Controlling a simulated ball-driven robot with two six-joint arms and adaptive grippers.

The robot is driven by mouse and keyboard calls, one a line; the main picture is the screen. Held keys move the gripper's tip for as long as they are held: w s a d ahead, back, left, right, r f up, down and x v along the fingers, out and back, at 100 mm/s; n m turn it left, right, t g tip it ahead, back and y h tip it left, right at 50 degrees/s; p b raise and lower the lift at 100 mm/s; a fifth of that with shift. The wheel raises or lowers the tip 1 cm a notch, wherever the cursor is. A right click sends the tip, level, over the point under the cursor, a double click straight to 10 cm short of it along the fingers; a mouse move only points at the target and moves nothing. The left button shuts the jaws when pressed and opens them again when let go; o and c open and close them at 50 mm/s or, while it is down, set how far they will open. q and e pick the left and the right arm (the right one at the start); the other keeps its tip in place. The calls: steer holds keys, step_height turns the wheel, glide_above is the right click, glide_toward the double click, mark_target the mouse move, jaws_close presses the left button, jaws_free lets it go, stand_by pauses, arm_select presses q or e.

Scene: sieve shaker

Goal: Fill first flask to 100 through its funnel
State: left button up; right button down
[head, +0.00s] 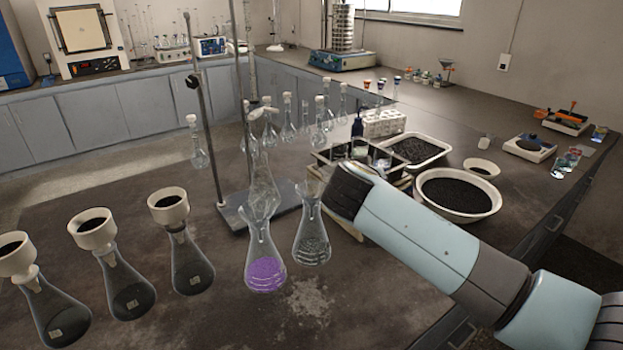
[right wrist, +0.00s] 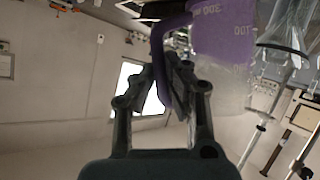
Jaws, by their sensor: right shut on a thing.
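A conical flask with purple contents (head: 265,272) stands upright mid-table, with clear glass that looks like a funnel (head: 262,205) at its mouth. Close on its right stands a second conical flask (head: 311,240) with grey-looking contents or markings and clear glass at its neck. My right arm comes in from the right and ends beside this second flask; its gripper is hidden there. In the right wrist view my right gripper (right wrist: 168,85) is shut on the purple handle of a graduated jug (right wrist: 222,35). The jug is hidden in the head view. My left gripper is out of view.
Several dark-filled flasks with white funnels (head: 169,206) stand at the left. A metal stand (head: 215,150) rises behind the purple flask. A bowl of black grains (head: 455,195) and a tray (head: 415,150) lie at the right.

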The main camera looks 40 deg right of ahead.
steer(key=shift+n+g, duration=0.6)
steer(key=shift+n, duration=0.1)
steer(key=w+r+p, duration=0.1)
steer(key=w+a+r+p, duration=0.1)
steer(key=r, duration=0.1)
steer(key=shift+w+r+p, duration=0.3)
steer(key=shift+p, duration=0.1)
steer(key=shift+a+f+h, duration=0.1)
steer(key=shift+h, duration=0.2)
steer(key=shift+w+r, duration=0.2)
steer(key=shift+r, duration=0.05)
steer(key=shift+n, duration=0.3)
steer(key=shift+w+a+r+g+p, duration=0.15)
steer(key=shift+w+r+g+p, duration=0.15)
steer(key=shift+p, duration=0.1)
steer(key=shift+s, duration=0.15)
steer(key=shift+w+r+n, duration=0.1)
steer(key=shift+w+n, duration=0.1)
steer(key=shift+n, duration=0.1)
steer(key=shift+r, duration=0.1)
